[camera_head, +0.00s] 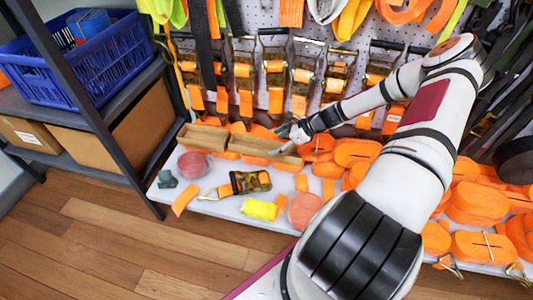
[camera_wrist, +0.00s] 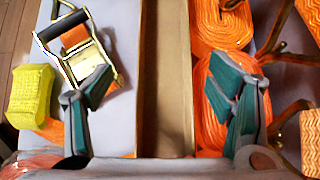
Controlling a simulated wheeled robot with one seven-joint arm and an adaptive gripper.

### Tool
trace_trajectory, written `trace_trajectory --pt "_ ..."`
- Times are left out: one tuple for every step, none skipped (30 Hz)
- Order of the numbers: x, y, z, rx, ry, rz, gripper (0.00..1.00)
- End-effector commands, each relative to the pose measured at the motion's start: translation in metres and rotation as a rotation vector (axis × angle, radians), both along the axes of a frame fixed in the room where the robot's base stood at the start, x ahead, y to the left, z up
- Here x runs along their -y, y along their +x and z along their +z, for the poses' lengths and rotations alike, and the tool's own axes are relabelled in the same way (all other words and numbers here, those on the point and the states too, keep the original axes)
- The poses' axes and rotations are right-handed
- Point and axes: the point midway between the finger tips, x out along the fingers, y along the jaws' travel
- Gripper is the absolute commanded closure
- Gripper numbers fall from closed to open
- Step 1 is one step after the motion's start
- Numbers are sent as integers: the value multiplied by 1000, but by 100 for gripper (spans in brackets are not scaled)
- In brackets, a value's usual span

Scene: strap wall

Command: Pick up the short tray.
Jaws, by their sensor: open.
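Two brown open trays lie end to end on the white shelf in the head view. The left tray (camera_head: 203,138) looks shorter, and the right tray (camera_head: 262,150) looks longer. My gripper (camera_head: 281,142) is over the right end of the right tray. In the wrist view my gripper (camera_wrist: 165,95) is open, with one teal finger on each side of a brown tray (camera_wrist: 165,75). That tray runs lengthwise between the fingers, with a gap on both sides. Its near end is hidden by my gripper. I cannot tell whether the fingers reach below its rim.
Orange strap rolls (camera_wrist: 225,110) crowd close to the right finger. A ratchet buckle (camera_wrist: 85,50) and a yellow strap bundle (camera_wrist: 30,95) lie to the left. Hanging ratchet straps (camera_head: 275,75) line the wall behind. A dark rack with a blue crate (camera_head: 90,65) stands at left.

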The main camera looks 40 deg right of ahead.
Motion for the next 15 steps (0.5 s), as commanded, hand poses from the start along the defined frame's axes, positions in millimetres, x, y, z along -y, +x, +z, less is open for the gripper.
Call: trace_trajectory --pt "-2 3 -4 0 1 1 25" --pt "-3 4 -5 0 1 1 25" --pt "-4 5 -6 0 1 1 25" --pt "-4 5 -7 0 1 1 25" --pt "-4 6 -7 0 1 1 25" --pt "-5 7 -8 0 0 1 25" --pt "-5 8 -9 0 0 1 25" --pt "-6 9 -11 0 -1 2 25" --pt "-7 11 -13 0 0 3 25" --pt "-8 14 -16 0 0 3 25" --pt "-9 16 -18 0 0 3 25" --pt "-10 19 -22 1 -1 3 25" --pt "-11 22 -25 1 -1 3 25" --pt "-12 25 -28 0 -1 2 25" --pt "-14 29 -31 1 -1 3 25"
